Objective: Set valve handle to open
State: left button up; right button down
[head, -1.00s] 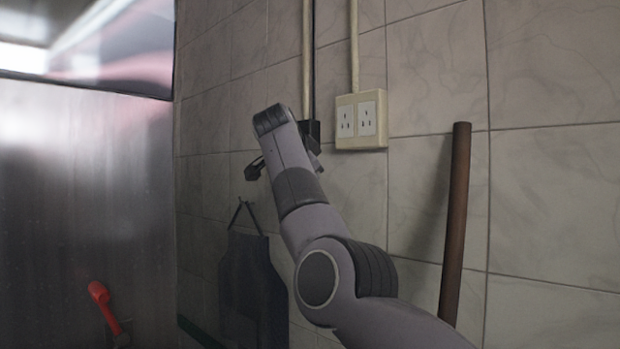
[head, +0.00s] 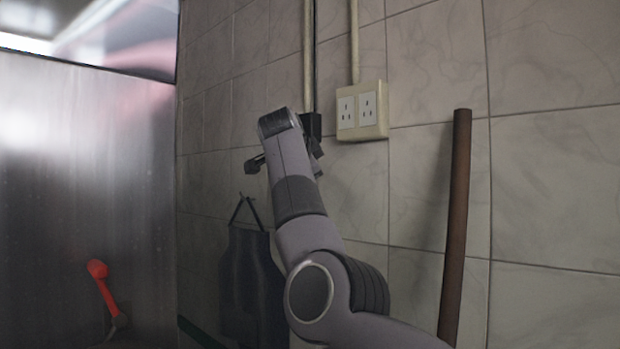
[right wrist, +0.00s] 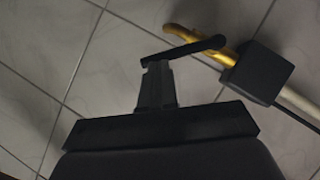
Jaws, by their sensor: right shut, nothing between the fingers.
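A red lever handle (head: 103,285) is at the lower left of the head view, in front of a shiny metal panel. A dull fitting (head: 119,321) is at its lower end. I cannot tell whether it stands open or closed. My right gripper (head: 255,163) is far to the right of it and higher, near the tiled wall and partly hidden behind my right arm. In the right wrist view, my right gripper (right wrist: 155,85) is shut and empty. The red handle is not in that view. My left gripper is not in view.
A double wall socket (head: 361,110) is right of my right arm. A black box (right wrist: 262,70) with a pale pipe and a gold piece (right wrist: 205,45) shows in the wrist view. A dark apron (head: 250,285) hangs on the wall; a brown pole (head: 456,220) leans at right.

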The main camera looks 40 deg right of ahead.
jog(key=shift+w+a+f+m+t+h+b, duration=0.1)
jog(key=shift+w+f+m+t+h+b, duration=0.4)
jog(key=shift+w+f+m+t+b, duration=0.5)
jog(key=shift+w+a+f+m+t+h+b, duration=0.1)
jog(key=shift+w+f+m+t+h+b, duration=0.45)
jog(key=shift+w+f+m+b, duration=0.65)
jog(key=b+v, duration=0.4)
jog(key=v, duration=0.3)
jog(key=shift+r, duration=0.2)
